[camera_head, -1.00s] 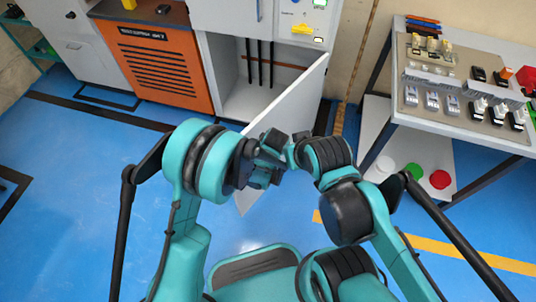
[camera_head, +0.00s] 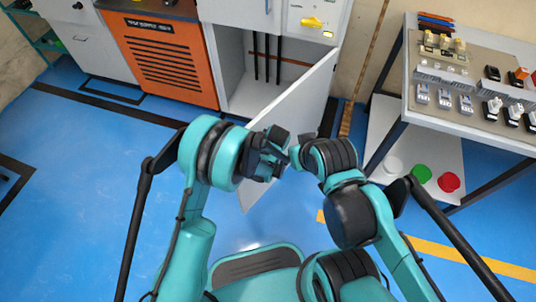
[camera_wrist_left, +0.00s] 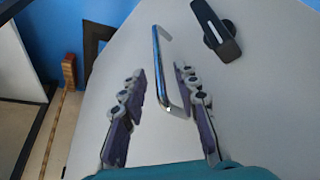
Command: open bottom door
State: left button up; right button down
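The bottom door (camera_head: 290,112) is a pale panel of the grey cabinet in the head view. It stands swung open, and the dark cabinet interior (camera_head: 262,75) shows behind it. In the left wrist view the door face (camera_wrist_left: 240,95) fills most of the picture, with a chrome bar handle (camera_wrist_left: 163,62) on it. My left gripper (camera_wrist_left: 160,80) is open, with one finger on each side of the handle and visible gaps. In the head view, my left gripper (camera_head: 268,153) is in front of the door. My right wrist is close beside it; its fingers cannot be made out.
A dark latch (camera_wrist_left: 216,28) sits on the door beside the handle. An orange vented panel (camera_head: 165,60) is left of the opening. A workbench (camera_head: 440,120) with switches stands at the right, with red and green round parts on its lower shelf. Blue floor is clear at the left.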

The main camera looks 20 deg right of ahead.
pick_arm(q)
jog(key=x, duration=0.2)
jog(key=shift+w+f+b, duration=0.15)
jog(key=shift+f+b, duration=0.15)
jog(key=shift+b, duration=0.05)
grip_shut()
